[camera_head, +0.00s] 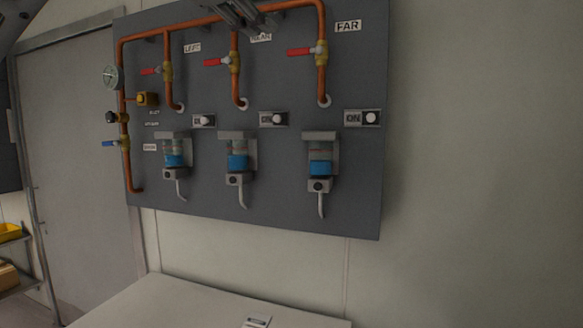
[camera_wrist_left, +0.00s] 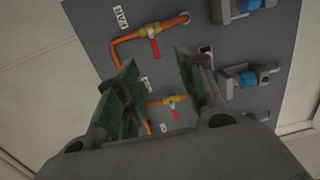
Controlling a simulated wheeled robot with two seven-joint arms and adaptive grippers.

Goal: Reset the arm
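My left gripper (camera_head: 238,14) shows at the top edge of the head view, in front of the top copper pipe and partly cut off by the frame. In the left wrist view its two fingers (camera_wrist_left: 160,75) stand apart with nothing held between them. Behind them is the grey panel (camera_head: 275,90), with red-handled valves on copper pipes; the FAR label (camera_wrist_left: 121,18) shows there too. My right gripper is in neither view.
The panel carries a gauge (camera_head: 111,77), a blue-handled valve (camera_head: 122,143), several switches and blue-filled dispensers (camera_head: 320,165). A white table (camera_head: 190,305) stands below. A door (camera_head: 80,150) is at left; the right wall (camera_head: 480,170) is bare.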

